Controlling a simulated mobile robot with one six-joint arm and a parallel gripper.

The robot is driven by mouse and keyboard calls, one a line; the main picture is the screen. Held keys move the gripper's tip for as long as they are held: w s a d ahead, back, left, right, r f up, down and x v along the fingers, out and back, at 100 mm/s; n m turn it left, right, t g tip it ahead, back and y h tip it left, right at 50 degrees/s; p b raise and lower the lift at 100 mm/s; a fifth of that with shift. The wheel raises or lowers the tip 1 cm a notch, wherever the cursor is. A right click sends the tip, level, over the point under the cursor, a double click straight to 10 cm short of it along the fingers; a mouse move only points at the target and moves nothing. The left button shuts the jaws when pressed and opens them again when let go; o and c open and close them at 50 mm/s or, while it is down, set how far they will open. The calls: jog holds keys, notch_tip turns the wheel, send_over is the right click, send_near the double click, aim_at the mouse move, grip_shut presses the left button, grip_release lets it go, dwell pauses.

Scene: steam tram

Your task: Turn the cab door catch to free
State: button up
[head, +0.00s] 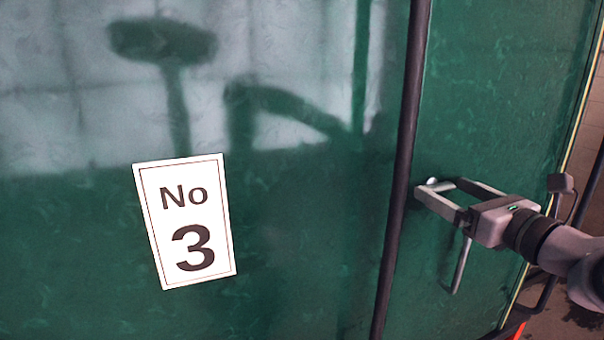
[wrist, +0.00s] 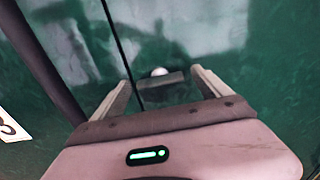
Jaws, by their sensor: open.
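The catch shows in the head view as a small pale round knob (head: 432,181) on the green panel, just right of a black upright rail. In the wrist view the knob (wrist: 160,71) sits just beyond a short dark bar (wrist: 163,86), which lies crosswise between my fingers. My gripper (head: 438,186) is open, its two fingers reaching in from the right to either side of the catch. In the wrist view the gripper (wrist: 160,84) has a visible gap around the bar. Whether the fingertips touch anything, I cannot tell. Any marking by the catch is not visible.
The black rail (head: 403,150) runs upright close left of my fingertips. A thin grey rod (head: 461,265) hangs below my gripper. A white "No 3" plate (head: 185,222) is on the glossy green side at left. The panel ends at a pale-edged border at right.

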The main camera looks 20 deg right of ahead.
jog(key=shift+w+a, duration=0.1)
jog(key=shift+w, duration=0.65)
grip_shut()
